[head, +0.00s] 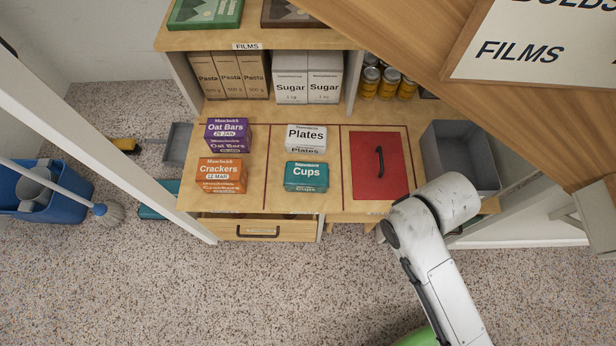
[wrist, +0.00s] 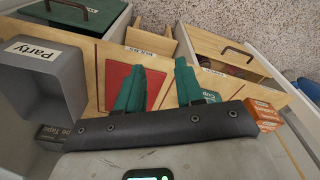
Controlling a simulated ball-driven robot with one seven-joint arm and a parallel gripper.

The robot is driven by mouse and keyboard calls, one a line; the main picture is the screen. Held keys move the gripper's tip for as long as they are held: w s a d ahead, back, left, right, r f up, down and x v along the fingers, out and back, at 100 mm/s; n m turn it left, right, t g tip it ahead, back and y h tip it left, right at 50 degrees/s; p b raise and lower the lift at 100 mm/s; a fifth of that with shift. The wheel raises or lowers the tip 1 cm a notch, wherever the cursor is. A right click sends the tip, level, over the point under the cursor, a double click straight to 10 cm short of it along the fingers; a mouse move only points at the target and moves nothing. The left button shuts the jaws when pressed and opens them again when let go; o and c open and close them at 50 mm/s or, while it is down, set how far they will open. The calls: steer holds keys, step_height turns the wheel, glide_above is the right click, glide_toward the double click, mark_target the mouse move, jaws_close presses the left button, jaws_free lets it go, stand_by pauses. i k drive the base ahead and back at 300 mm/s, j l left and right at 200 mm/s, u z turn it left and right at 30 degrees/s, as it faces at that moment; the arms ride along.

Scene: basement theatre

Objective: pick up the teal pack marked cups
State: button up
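The teal pack marked Cups (head: 306,177) stands on the wooden counter in the head view, in the middle section, just in front of the white Plates pack (head: 306,139). In the wrist view the Cups pack (wrist: 211,97) shows only in part, behind my right finger.
The red panel (head: 377,166) with a black handle lies right of the Cups pack. The orange Crackers (head: 221,175) and purple Oat Bars (head: 228,135) stand left. A grey bin (head: 460,155) is at the right. A drawer (head: 258,230) is below. Bare counter surrounds the Cups pack.

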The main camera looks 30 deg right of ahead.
mark_target(304, 177)
steer(key=i+l+u, duration=0.15)
steer(key=u, duration=0.2)
steer(key=i+l+u, duration=0.15)
steer(key=l+u, duration=0.2)
